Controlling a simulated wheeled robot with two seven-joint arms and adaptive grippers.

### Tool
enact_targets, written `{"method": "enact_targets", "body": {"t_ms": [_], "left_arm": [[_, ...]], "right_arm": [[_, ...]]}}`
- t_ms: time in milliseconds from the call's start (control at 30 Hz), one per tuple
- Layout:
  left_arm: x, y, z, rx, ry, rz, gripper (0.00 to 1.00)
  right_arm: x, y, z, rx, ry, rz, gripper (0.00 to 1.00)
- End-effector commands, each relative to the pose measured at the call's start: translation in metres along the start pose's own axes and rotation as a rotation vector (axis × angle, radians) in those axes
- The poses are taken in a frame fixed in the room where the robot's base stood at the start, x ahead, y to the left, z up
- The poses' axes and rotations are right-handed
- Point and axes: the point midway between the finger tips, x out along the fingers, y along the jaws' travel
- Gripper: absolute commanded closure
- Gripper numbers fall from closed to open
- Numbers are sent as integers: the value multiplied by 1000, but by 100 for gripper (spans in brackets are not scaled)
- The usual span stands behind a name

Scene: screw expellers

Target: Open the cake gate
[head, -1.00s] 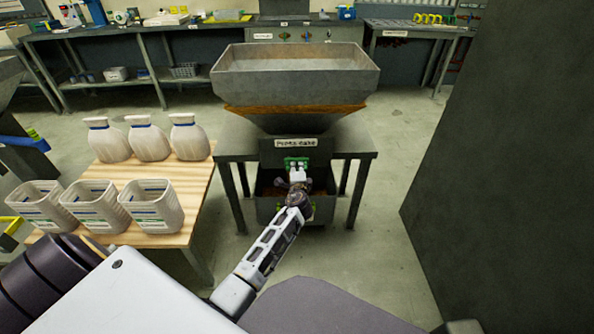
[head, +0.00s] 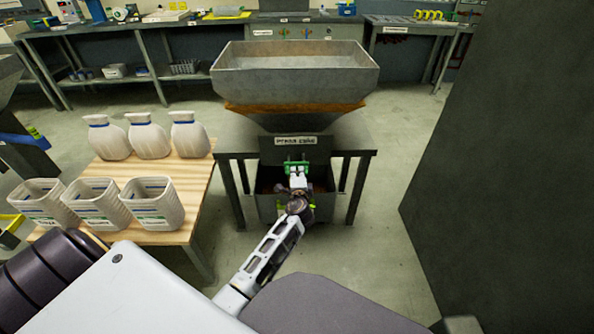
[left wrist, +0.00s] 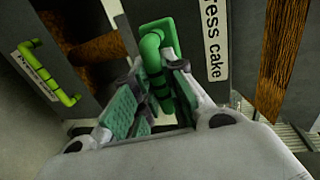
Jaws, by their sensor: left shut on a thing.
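The press cake gate (head: 275,152) is a grey plate under the hopper, with a "Press cake" label (head: 296,141) and a green handle (head: 290,166). My left gripper (head: 298,178) is shut on this handle from the front. The left wrist view shows the green handle (left wrist: 154,58) between the two fingers (left wrist: 150,108), with the label (left wrist: 213,45) beside it. A grey bin (head: 268,208) with brown contents and a yellow-green handle stands below the gate. The gate's lower edge is partly hidden by my gripper. My right gripper is not in view.
The grey hopper (head: 295,85) stands above a dark table (head: 352,140). A wooden table (head: 190,222) on the left holds white jugs (head: 148,138) and open containers (head: 153,203). A large dark panel (head: 505,170) stands on the right. Workbenches line the back.

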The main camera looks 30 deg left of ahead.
Motion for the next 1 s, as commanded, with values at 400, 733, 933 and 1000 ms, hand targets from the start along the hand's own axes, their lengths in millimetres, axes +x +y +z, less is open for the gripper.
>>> {"method": "enact_targets", "body": {"t_ms": [400, 733, 933, 1000], "left_arm": [[-1, 1, 0, 0, 0, 1, 74], [-1, 0, 0, 0, 0, 0, 65], [-4, 0, 0, 0, 0, 0, 65], [-6, 1, 0, 0, 1, 0, 65]], "right_arm": [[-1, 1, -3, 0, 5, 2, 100], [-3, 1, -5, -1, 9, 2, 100], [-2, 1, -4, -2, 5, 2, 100], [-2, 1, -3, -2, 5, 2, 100]]}}
